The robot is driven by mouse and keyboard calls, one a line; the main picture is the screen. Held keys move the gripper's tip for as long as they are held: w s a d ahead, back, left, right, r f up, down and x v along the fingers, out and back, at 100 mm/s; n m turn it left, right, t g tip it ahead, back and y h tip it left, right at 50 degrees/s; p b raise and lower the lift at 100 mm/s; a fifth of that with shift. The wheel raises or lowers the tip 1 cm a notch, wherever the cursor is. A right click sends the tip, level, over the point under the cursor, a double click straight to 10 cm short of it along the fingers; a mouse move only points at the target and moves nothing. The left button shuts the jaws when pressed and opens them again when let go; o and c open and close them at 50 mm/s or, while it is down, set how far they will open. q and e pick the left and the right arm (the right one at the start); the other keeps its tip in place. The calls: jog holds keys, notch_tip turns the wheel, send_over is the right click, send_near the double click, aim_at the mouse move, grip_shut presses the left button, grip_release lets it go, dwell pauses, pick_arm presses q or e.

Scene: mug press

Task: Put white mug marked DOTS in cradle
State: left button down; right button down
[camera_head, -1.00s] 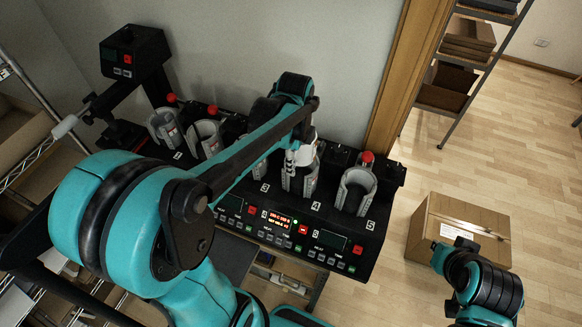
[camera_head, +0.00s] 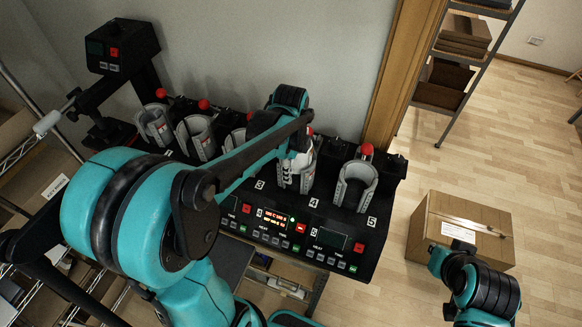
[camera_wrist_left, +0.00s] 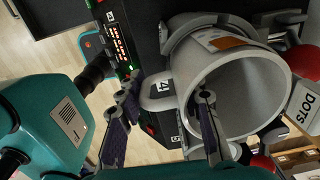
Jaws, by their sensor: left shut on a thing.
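The white mug (camera_wrist_left: 237,95) shows in the left wrist view with its open rim towards the camera and an orange-brown print on its wall. The grey cradle (camera_wrist_left: 180,38) numbered 4 curves around it; how deep it sits is hidden. My left gripper (camera_wrist_left: 166,112) is shut on the mug, one finger inside the rim and one outside beyond the handle. In the head view my left arm partly covers the mug (camera_head: 301,163) and cradle 4 (camera_head: 284,176). A tag reading DOTS (camera_wrist_left: 303,102) shows at the right edge. My right gripper (camera_head: 461,246) is near the carton, fingers unclear.
Cradle 5 (camera_head: 355,186) stands empty on the right. Other cradles (camera_head: 196,137) stand to the left, with red knobs behind. The front panel has a lit display (camera_head: 276,219). A cardboard carton (camera_head: 465,228) sits on the floor at right. A wall closes the back.

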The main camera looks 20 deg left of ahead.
pick_arm(q)
jog(key=shift+f+b, duration=1.65)
jog(key=shift+f, duration=0.6)
jog(key=c, duration=1)
grip_release()
jog(key=shift+o, duration=0.2)
jog(key=shift+r, duration=0.1)
notch_tip(320, 180, up, 12)
jog(key=shift+s+f, duration=0.1)
